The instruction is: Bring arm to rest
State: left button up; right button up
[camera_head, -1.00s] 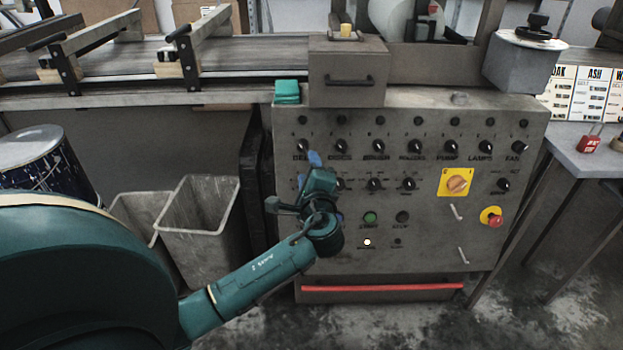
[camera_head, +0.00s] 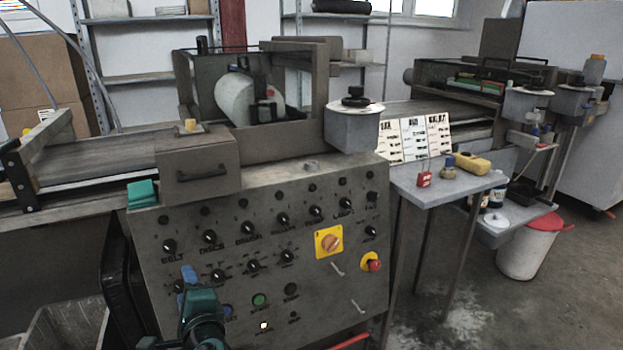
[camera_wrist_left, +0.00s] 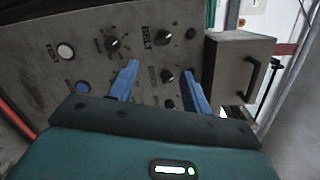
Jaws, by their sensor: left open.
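My left gripper (camera_head: 188,275) shows at the bottom of the head view, in front of the lower left part of the grey control panel (camera_head: 330,285). Its two blue fingers (camera_wrist_left: 160,85) stand apart in the left wrist view, with nothing between them but the panel behind. The panel carries rows of black knobs, a yellow switch plate (camera_head: 329,242), a red stop button (camera_head: 374,265) and a lit green button (camera_head: 260,300). I cannot tell from the pictures whether the fingers touch the panel. My right gripper is not in view.
A grey box with a handle (camera_head: 197,165) stands on the panel's top left. To the right is a side table (camera_head: 425,190) with a red padlock-like item (camera_head: 424,179) and sign cards. Grey bins (camera_head: 65,315) stand at lower left. Open floor lies at right.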

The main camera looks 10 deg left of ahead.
pick_arm(q)
jog(key=s+d+f+n+h, duration=0.3)
jog(key=s+d+f+h, duration=0.7)
jog(key=d, duration=0.1)
jog(key=s+d+r+n+h, duration=0.2)
jog(key=s+d+n+h, duration=0.2)
jog(key=s+d, duration=0.15)
jog(key=s+r+n+g+p, duration=0.2)
jog(key=r+p, duration=0.6)
jog(key=p, duration=1)
jog(key=shift+s+d+r+n+h+p, duration=0.25)
jog(key=shift+s+d+n+h+p, duration=0.1)
jog(key=shift+s+n, duration=0.65)
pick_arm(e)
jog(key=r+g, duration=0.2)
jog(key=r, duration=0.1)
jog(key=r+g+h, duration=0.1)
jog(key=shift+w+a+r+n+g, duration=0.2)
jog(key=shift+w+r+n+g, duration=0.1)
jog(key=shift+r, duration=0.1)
pick_arm(q)
jog(key=shift+f, duration=0.2)
jog(key=shift+c, duration=0.3)
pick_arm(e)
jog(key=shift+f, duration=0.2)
